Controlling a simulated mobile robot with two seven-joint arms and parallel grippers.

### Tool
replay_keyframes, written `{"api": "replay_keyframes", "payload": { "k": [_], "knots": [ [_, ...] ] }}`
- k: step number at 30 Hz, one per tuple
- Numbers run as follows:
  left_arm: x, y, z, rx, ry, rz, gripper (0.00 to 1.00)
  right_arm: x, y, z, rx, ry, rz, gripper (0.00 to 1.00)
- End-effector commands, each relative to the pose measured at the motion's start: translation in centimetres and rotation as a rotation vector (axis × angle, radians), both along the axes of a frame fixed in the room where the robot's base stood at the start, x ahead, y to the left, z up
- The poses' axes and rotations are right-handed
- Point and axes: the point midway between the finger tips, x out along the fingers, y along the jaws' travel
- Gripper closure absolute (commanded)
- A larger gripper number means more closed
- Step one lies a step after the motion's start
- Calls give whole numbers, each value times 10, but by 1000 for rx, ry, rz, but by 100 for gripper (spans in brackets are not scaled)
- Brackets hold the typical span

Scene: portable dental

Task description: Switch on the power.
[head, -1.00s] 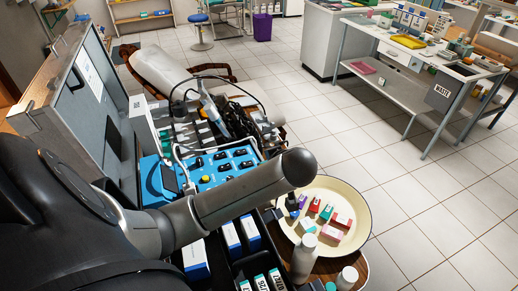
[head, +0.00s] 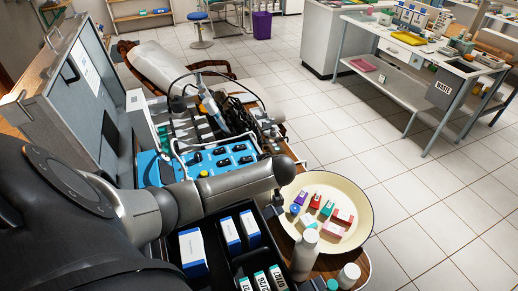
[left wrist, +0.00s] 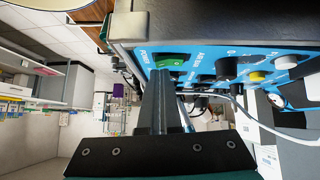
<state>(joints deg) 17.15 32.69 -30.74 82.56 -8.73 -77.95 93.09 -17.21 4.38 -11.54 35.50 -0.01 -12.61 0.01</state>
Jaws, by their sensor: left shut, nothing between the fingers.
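The blue control panel (head: 222,160), with black knobs on its top, sits in the open case beside my left arm in the head view. In the left wrist view the blue panel (left wrist: 207,62) fills the upper right, with a green power switch (left wrist: 170,61) beside the label "POWER". My left gripper (left wrist: 160,75) is shut and empty. Its fingertips are just below the green switch in that picture, very close to it; I cannot tell whether they touch. In the head view the arm hides the fingers and the switch. My right gripper is not in view.
A grey case lid (head: 85,95) stands open at the left. A cream round tray (head: 357,190) with small coloured boxes and white bottles (head: 305,255) stand right of my arm. A dark organiser (head: 262,258) lies below it. A thin cable (left wrist: 250,115) loops near the panel.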

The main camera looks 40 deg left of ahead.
Motion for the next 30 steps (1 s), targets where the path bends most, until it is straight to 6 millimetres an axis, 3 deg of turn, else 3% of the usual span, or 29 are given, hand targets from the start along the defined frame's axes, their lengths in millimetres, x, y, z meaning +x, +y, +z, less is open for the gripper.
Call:
{"api": "replay_keyframes", "payload": {
  "k": [23, 30],
  "knots": [
    [2, -1, -6, 27, 50, 1, 100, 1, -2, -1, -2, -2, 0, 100],
    [-5, 3, -3, 27, 53, 3, 100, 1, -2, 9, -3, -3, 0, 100]
  ]
}}
